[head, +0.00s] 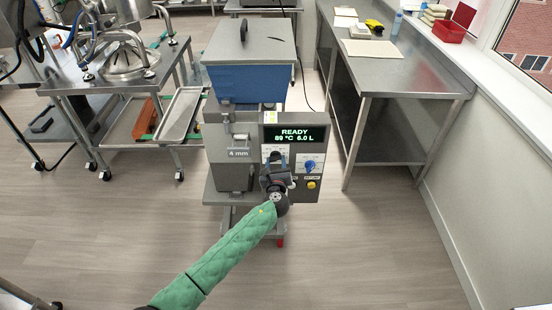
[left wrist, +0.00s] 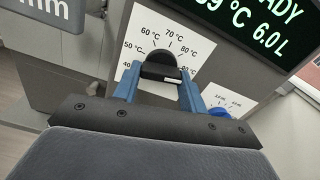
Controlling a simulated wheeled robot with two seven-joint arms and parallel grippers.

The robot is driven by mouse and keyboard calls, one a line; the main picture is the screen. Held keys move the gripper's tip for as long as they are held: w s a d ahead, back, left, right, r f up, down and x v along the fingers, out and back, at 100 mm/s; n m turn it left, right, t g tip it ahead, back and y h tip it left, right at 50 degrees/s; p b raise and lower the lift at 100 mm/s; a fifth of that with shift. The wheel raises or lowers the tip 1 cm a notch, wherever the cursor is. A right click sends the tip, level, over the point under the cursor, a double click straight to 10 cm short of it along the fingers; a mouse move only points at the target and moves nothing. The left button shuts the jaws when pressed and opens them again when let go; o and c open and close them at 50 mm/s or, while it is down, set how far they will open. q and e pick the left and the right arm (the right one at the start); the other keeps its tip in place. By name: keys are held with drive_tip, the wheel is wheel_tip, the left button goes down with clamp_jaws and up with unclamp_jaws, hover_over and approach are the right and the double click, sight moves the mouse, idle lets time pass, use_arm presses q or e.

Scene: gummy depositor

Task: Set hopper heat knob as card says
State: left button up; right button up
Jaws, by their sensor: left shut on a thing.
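The knob's pointer setting is hard to tell. The depositor's display (head: 295,133) reads READY, 89 °C, 6.0 L. My right gripper is not in view.
A blue knob (head: 310,166) and a yellow button (head: 311,185) are right of my gripper. The blue hopper (head: 245,80) rises above the panel. A steel bench (head: 395,75) stands to the right, a steel table (head: 90,75) to the left. The front floor is clear.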

use_arm(q)
drive_tip(key=m+p, duration=0.6)
drive_tip(key=m, duration=0.2)
drive_tip(key=shift+a, duration=0.15)
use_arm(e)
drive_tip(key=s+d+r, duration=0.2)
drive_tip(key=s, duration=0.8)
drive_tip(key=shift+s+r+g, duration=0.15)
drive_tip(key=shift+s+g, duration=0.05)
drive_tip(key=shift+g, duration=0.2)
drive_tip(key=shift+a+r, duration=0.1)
use_arm(q)
drive_tip(key=o, duration=1)
